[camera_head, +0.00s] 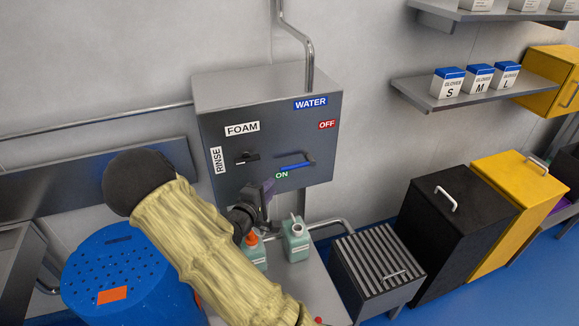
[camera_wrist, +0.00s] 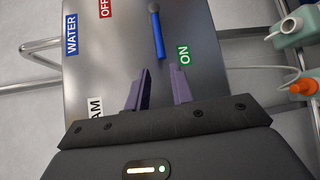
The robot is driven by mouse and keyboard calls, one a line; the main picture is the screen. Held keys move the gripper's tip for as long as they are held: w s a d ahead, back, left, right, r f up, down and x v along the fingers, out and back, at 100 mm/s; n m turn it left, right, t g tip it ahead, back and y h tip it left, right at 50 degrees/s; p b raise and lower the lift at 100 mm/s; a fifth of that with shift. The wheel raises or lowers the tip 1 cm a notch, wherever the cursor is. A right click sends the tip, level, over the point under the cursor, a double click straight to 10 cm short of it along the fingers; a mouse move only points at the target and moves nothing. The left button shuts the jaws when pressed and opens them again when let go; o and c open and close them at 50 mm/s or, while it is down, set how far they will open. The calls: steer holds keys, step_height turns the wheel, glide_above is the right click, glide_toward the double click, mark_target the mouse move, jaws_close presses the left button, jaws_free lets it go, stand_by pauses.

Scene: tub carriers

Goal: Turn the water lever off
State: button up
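The blue water lever (camera_head: 296,165) is on the front of the grey wall box (camera_head: 215,125). It lies nearly level, pivot at its right end and free end just above the green ON label (camera_head: 281,175). The red OFF label (camera_head: 327,125) is above the pivot. In the wrist view the lever (camera_wrist: 158,38) points toward my gripper (camera_wrist: 160,88), its free end beside the ON label (camera_wrist: 184,55). My gripper's purple fingers are apart with nothing between them, short of the lever's free end. In the head view my gripper (camera_head: 268,190) is below and left of the lever.
A black knob (camera_head: 247,158) sits left of the lever, among the FOAM and RINSE labels. Two green bottles (camera_head: 296,240) stand below the box, one with an orange cap (camera_head: 251,239). A blue drum (camera_head: 125,270) is at left; a slatted grey bin (camera_head: 375,270) is at right.

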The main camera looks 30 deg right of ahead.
mark_target(288, 169)
steer(key=p+x, duration=0.4)
steer(key=x, duration=0.9)
steer(key=shift+w+d, duration=0.15)
steer(key=shift+d, duration=0.2)
steer(key=shift+f, duration=0.1)
steer(key=shift+c, duration=0.4)
jaws_close()
